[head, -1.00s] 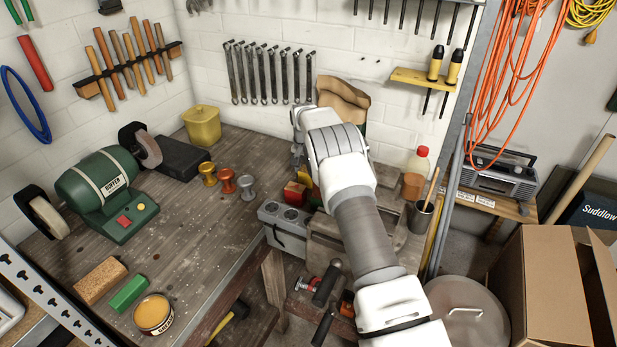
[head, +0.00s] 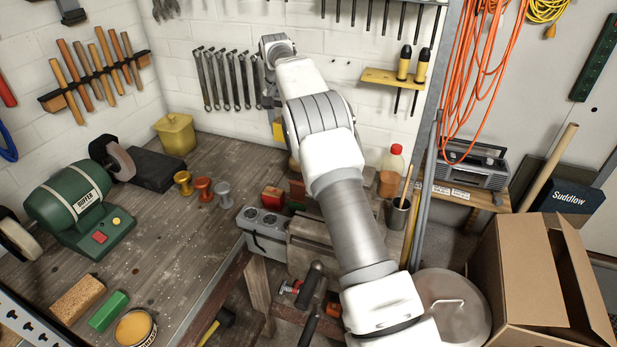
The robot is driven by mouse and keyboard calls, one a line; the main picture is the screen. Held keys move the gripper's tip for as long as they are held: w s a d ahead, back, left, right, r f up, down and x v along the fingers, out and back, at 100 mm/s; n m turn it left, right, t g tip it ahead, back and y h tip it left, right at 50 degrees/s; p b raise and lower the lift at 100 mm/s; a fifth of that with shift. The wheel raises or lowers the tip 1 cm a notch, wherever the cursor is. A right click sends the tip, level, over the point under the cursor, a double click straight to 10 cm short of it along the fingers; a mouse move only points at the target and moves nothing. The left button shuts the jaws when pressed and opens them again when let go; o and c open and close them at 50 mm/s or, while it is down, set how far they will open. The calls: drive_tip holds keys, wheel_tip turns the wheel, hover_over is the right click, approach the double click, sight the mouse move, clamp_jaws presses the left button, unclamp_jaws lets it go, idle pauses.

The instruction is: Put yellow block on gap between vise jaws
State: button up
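My gripper (head: 271,104) is raised in front of the back wall, pointing down, mostly hidden behind my own wrist. A yellow block (head: 278,130) shows at its fingertips, above the bench and clear of it; the gripper appears shut on it, though the fingers are small and partly hidden. A grey-brown body with a dark handle, which looks like the vise (head: 311,233), stands at the bench's right part, below and to the right of the block. My arm covers part of it, and I cannot make out the gap between its jaws.
A red block (head: 272,198) stands left of my arm, behind a grey box with two round dials (head: 264,222). A red-capped bottle (head: 393,162) stands right of my arm.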

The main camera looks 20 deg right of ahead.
drive_tip(key=s+d+r, duration=1)
drive_tip(key=s, duration=0.7)
drive_tip(key=s+d+r, duration=0.2)
drive_tip(key=s+d, duration=0.2)
drive_tip(key=s, duration=0.6)
drive_tip(key=s+a+f+p, duration=0.1)
drive_tip(key=s+f, duration=0.1)
drive_tip(key=s, duration=0.9)
drive_tip(key=w+a+f, duration=0.2)
drive_tip(key=a, duration=0.1)
drive_tip(key=w+a+f, duration=0.2)
drive_tip(key=a, duration=0.1)
drive_tip(key=w+a+f, duration=0.2)
drive_tip(key=a+f, duration=0.1)
drive_tip(key=shift+w, duration=0.25)
drive_tip(key=shift+f, duration=1.9)
